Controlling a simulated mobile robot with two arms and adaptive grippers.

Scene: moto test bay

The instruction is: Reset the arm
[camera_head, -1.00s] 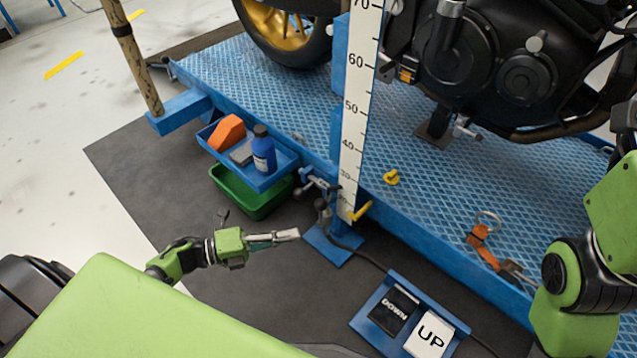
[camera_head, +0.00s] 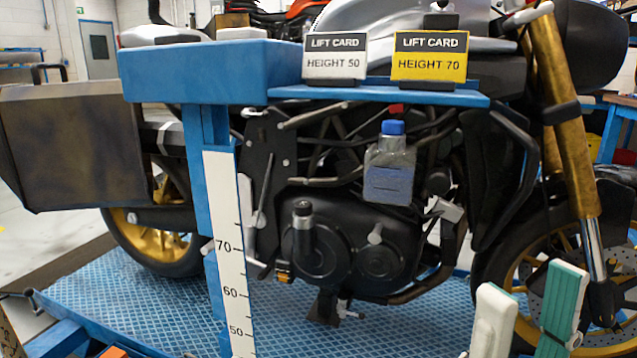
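My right gripper (camera_head: 528,300) shows at the lower right. Its two pale fingers, one with a teal side, point up and stand apart, with nothing between them. The rest of this arm is below the picture. My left gripper is out of view. Behind the fingers stands a motorcycle with a black engine (camera_head: 345,245) and gold fork (camera_head: 565,120).
A blue lift platform (camera_head: 130,310) lies under the motorcycle. A white height scale (camera_head: 230,260) stands at left centre. A blue shelf (camera_head: 380,92) holds a white lift card (camera_head: 334,58) and a yellow one (camera_head: 429,58). A blue-capped bottle (camera_head: 390,165) is below the shelf.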

